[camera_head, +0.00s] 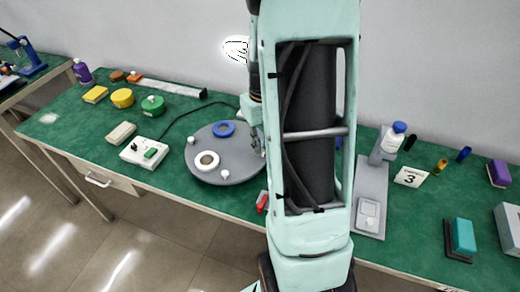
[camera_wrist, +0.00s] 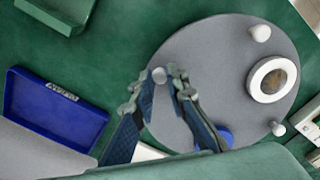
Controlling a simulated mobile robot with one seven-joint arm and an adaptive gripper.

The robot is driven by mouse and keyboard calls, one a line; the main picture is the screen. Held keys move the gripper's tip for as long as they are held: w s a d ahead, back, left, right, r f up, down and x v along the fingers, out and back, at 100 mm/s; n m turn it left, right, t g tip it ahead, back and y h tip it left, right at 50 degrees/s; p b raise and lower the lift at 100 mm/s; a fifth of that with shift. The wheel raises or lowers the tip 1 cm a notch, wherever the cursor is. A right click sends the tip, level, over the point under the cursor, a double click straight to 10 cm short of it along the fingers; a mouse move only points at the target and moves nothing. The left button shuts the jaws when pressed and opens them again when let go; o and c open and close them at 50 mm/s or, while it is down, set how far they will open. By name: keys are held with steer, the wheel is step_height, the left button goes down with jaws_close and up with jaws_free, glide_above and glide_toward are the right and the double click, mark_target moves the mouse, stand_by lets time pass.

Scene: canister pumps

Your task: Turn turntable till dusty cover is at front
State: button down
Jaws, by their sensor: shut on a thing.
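The grey round turntable (camera_head: 235,160) lies on the green bench, left of my arm; it also fills the right of the wrist view (camera_wrist: 215,60). A white ring-shaped cover (camera_head: 207,161) with a brownish, dirty-looking middle sits on its front-left part; it also shows in the wrist view (camera_wrist: 257,90). White knobs stand on the rim, one at left (camera_head: 191,140) and one at front (camera_head: 225,175). My gripper (camera_wrist: 160,79) is shut on another rim knob (camera_wrist: 158,74), at the turntable's right side.
A white switch box (camera_head: 145,152) with a cable stands left of the turntable. A blue tray (camera_wrist: 55,110) lies on the other side of my gripper. A red-handled tool (camera_head: 262,202) lies near the front edge. A bottle on a grey stand (camera_head: 370,195) is at right.

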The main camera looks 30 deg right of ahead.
steer(key=shift+w+d+n, duration=0.85)
steer(key=shift+w+n, duration=0.05)
steer(key=shift+n, duration=0.3)
steer(key=shift+w+d+n, duration=0.4)
steer(key=shift+w+n, duration=0.3)
steer(key=shift+n, duration=0.1)
steer(key=shift+w, duration=0.1)
steer(key=c, duration=1.9)
jaws_free()
steer(key=shift+r, duration=0.15)
step_height(320, 180, up, 12)
